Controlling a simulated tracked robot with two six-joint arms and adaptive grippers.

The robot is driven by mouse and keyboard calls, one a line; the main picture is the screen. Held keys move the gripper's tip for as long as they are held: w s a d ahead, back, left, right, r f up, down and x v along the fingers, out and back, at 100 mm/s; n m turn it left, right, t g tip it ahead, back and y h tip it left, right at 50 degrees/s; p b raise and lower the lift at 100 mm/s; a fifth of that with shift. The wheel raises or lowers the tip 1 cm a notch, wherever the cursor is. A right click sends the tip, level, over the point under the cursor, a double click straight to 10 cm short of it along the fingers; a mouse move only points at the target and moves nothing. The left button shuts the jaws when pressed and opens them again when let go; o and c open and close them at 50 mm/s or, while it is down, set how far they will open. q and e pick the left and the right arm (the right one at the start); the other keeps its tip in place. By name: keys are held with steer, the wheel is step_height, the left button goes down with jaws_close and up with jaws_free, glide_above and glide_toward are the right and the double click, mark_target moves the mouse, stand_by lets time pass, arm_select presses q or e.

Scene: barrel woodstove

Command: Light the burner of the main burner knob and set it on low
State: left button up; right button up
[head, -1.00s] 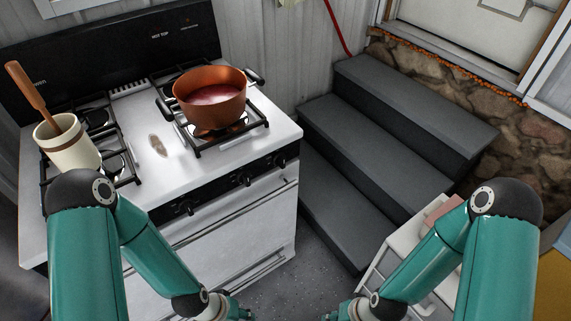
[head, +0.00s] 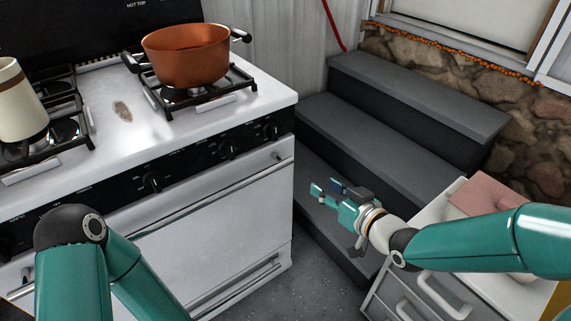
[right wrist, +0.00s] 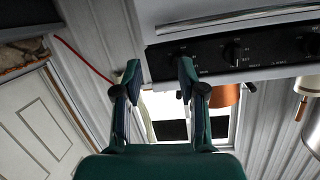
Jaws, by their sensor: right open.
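The white stove has a black front panel (head: 195,160) with several black knobs. One knob (head: 152,182) is left of centre, another (head: 228,150) is further right, and one (head: 270,131) is near the right end. The labels are too small to tell which is the main burner knob. My right gripper (head: 326,188) is open and empty, to the right of the panel and apart from it. In the right wrist view its spread fingers (right wrist: 159,72) show below the panel, with a knob (right wrist: 233,52) to their right. My left gripper is out of view.
A copper pot (head: 187,60) sits on the right burner grate; no flame is visible beneath it. A cream crock (head: 18,105) stands at left. Grey steps (head: 390,130) and a white drawer unit (head: 440,285) lie right of the stove.

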step_height(320, 180, up, 5)
steer(key=a+n+t+y+b, duration=0.1)
steer(key=n+y+b, duration=0.2)
glide_toward(276, 131)
steer(key=shift+t, duration=0.3)
steer(key=x, duration=0.9)
steer(key=shift+a+f, duration=0.1)
steer(key=shift+f, duration=0.15)
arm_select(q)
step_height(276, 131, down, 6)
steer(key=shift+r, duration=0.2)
